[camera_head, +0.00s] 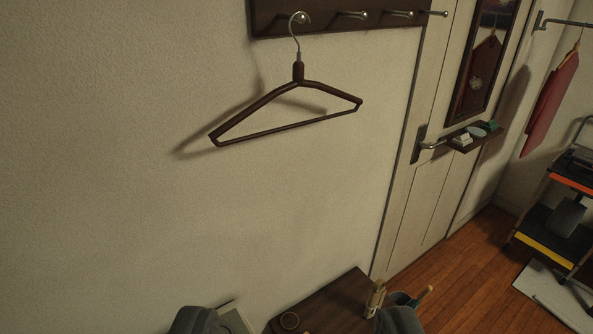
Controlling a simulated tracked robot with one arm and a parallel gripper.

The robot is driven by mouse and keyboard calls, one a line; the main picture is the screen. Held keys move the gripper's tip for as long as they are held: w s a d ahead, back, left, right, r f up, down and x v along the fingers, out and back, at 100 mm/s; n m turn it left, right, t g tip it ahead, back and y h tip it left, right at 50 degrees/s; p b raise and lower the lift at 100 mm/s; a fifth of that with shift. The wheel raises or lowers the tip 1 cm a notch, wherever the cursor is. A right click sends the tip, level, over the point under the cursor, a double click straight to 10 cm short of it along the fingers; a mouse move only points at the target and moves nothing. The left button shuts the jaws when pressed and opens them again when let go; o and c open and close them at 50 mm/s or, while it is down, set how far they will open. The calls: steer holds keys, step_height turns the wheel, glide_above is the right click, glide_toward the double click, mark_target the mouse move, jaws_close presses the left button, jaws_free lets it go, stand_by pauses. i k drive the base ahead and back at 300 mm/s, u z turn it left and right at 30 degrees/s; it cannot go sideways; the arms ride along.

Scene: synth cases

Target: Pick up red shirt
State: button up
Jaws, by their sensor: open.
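A red garment (549,104), which looks like the shirt, hangs at the far right of the view. Its hanger hook is on a metal rail (568,22) at the upper right. A dark red shape also shows in the narrow mirror on the door, apparently a reflection. My gripper (297,322) shows only as two grey fingertips at the bottom edge. They are wide apart with nothing held between them. The gripper is far from the garment, to its lower left.
An empty brown hanger (287,111) hangs from a hook board (340,17) on the wall. A dark wooden surface (325,303) lies below. A door (412,190) carries a small shelf (478,137). A cart (560,215) stands at right. Some wooden floor (470,262) is clear.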

mark_target(551, 95)
steer(key=z, duration=1.25)
